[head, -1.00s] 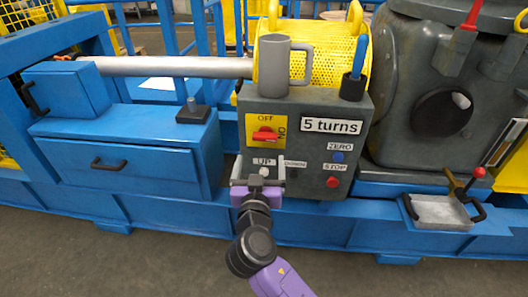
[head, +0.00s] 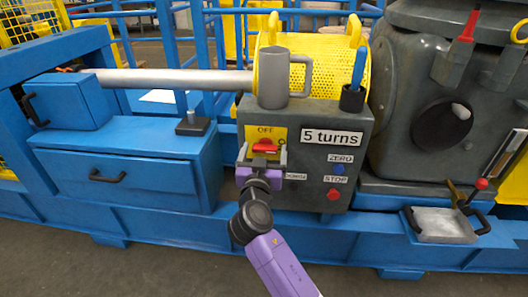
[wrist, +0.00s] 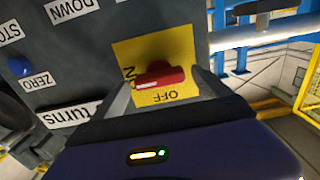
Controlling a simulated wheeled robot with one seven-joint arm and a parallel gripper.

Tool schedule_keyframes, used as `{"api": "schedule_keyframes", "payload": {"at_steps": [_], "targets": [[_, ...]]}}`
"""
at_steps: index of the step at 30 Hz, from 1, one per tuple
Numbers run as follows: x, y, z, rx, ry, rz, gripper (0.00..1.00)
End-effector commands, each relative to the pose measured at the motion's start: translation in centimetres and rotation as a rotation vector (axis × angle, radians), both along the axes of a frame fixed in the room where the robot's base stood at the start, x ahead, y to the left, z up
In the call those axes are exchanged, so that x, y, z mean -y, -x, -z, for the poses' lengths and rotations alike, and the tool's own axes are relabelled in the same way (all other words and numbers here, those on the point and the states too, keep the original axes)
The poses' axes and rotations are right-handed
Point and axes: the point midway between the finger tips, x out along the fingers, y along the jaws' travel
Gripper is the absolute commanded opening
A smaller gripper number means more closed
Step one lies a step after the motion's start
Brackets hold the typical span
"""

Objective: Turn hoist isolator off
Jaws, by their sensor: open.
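The hoist isolator is a red rotary handle (head: 265,146) on a yellow plate (head: 251,131) on the front of the grey control box. OFF is printed at the plate's top. In the wrist view the red handle (wrist: 160,76) lies roughly level across the plate, its white-marked end toward the partly hidden ON lettering. My gripper (head: 263,157) is open in front of the handle, one finger to each side. In the wrist view my gripper (wrist: 163,90) straddles the handle with gaps visible; contact cannot be told. My gripper hides the plate's lower part.
The box also carries a blue ZERO button (head: 338,169), a red STOP button (head: 333,194) and a "5 turns" sign (head: 331,137). A grey mug (head: 273,80) and a black pen cup (head: 352,98) stand on top. A blue drawer unit (head: 130,180) is at left.

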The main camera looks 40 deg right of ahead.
Motion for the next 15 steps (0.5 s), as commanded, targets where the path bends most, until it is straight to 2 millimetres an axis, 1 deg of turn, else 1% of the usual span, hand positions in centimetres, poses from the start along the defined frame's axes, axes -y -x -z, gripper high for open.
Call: {"api": "schedule_keyframes", "payload": {"at_steps": [2,3,5,6,8,12,15], "targets": [[-0.01,0.01,-0.01,0.0,0.0,0.0,0.87],[-0.02,0.01,-0.01,0.0,0.0,0.0,0.85],[-0.02,0.02,-0.01,0.0,0.0,0.0,0.74],[-0.03,0.01,-0.01,0.0,0.0,0.0,0.66],[-0.04,0.02,-0.01,0.0,0.0,0.0,0.54],[-0.05,0.02,-0.01,0.0,0.0,0.0,0.26],[-0.05,0.03,-0.01,-0.002,0.001,0.0,0.25]]}}
